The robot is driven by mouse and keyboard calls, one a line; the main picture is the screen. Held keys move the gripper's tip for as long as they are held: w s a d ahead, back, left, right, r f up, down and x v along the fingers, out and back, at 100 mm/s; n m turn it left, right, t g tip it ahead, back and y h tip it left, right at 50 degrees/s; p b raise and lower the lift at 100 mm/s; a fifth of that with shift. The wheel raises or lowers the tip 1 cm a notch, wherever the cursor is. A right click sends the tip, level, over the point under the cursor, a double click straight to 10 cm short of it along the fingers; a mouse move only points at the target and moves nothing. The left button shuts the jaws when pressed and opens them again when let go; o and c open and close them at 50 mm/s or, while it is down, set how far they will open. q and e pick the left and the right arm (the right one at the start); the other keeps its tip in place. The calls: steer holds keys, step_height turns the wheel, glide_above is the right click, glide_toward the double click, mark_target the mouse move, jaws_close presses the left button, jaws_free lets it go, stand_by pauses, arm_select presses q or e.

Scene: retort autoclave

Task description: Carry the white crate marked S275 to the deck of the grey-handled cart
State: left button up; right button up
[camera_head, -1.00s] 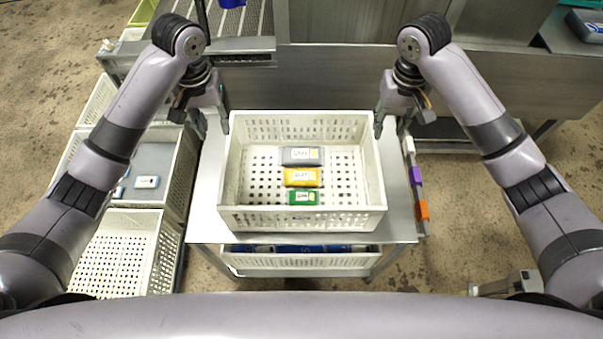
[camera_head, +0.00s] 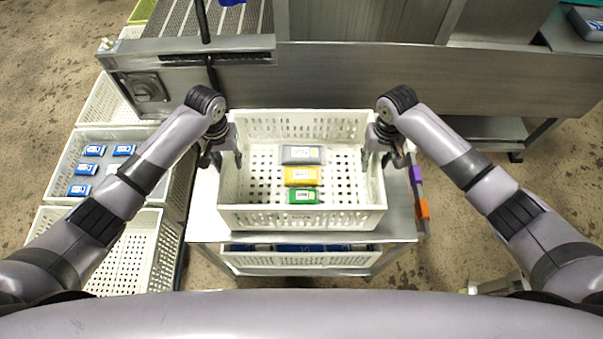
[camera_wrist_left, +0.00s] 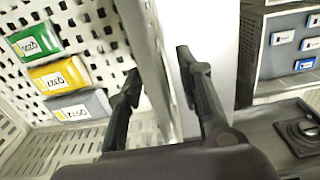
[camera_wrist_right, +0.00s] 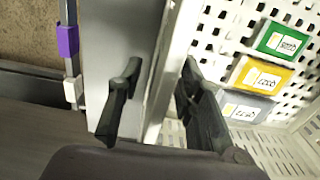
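A white perforated crate (camera_head: 302,217) stands on a steel-topped table (camera_head: 203,215). It holds a grey pack (camera_head: 302,155), a yellow pack (camera_head: 300,176) and a green pack (camera_head: 302,197). No S275 mark is readable on its walls. My left gripper (camera_head: 226,158) is open at its left wall; in the left wrist view (camera_wrist_left: 160,75) one finger is inside the wall and one outside. My right gripper (camera_head: 376,160) is open and straddles the right wall likewise, as the right wrist view (camera_wrist_right: 158,75) shows. I cannot pick out a grey-handled cart.
Crates (camera_head: 65,217) stand at the left, one with several blue-labelled packs. A crate with blue packs (camera_head: 300,260) sits under the tabletop. Steel machinery (camera_head: 370,75) closes off the back. Purple and orange tabs (camera_head: 420,208) line the table's right edge. Open floor (camera_head: 540,210) lies at the right.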

arm_select(q)
steer(key=shift+f, duration=0.65)
arm_select(e)
steer(key=shift+f, duration=0.6)
arm_select(q)
steer(key=shift+c, duration=0.3)
arm_select(e)
steer(key=shift+c, duration=0.3)
arm_select(q)
jaws_close()
arm_select(e)
jaws_close()
arm_select(q)
steer(key=shift+r, duration=0.15)
arm_select(e)
steer(key=shift+w+r, duration=0.1)
